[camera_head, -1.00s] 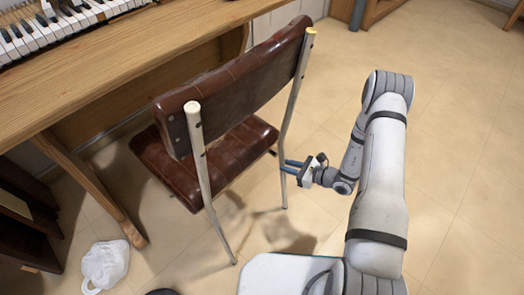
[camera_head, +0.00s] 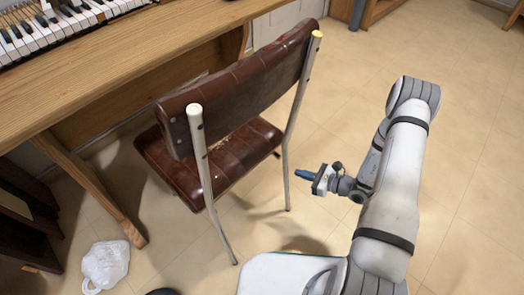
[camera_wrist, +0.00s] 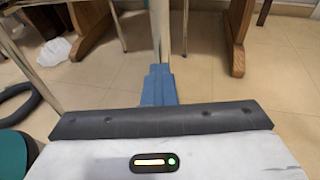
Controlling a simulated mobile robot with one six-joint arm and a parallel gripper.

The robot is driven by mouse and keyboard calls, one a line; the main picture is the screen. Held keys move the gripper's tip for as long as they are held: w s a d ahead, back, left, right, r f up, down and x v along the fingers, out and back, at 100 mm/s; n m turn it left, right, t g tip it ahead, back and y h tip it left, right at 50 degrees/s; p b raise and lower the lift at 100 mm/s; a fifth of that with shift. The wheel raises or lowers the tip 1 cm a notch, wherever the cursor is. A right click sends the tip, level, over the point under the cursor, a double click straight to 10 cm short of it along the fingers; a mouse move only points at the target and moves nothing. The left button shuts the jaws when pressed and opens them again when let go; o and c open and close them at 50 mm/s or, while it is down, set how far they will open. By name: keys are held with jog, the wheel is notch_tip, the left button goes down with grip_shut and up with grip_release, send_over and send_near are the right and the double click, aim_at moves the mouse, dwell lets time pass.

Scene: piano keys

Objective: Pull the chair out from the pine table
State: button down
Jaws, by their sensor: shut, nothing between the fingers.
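The chair (camera_head: 235,85) has a dark brown padded back and seat on pale metal legs. It stands with its back towards me, its seat facing the pine table (camera_head: 120,62) and close to the table's front edge. My gripper (camera_head: 301,174) is to the right of the chair's right rear leg, apart from it. Its blue fingers are together and empty. In the wrist view the shut fingers (camera_wrist: 158,86) point towards a pale upright chair leg (camera_wrist: 159,30), which stands beyond the fingertips.
A piano keyboard (camera_head: 62,22) rests on the table. A white plastic bag (camera_head: 105,264) lies on the floor at lower left, near a table leg (camera_head: 92,190). Dark wooden furniture (camera_head: 25,215) stands at the left edge.

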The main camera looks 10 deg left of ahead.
jog(key=s+d, duration=0.1)
jog(key=d, duration=0.1)
jog(key=shift+s+d, duration=0.35)
jog(key=shift+d, duration=0.05)
jog(key=c, duration=2.1)
grip_release()
jog(key=o, duration=1.1)
jog(key=s+d, duration=0.4)
jog(key=d, duration=0.5)
jog(key=shift+d, duration=0.1)
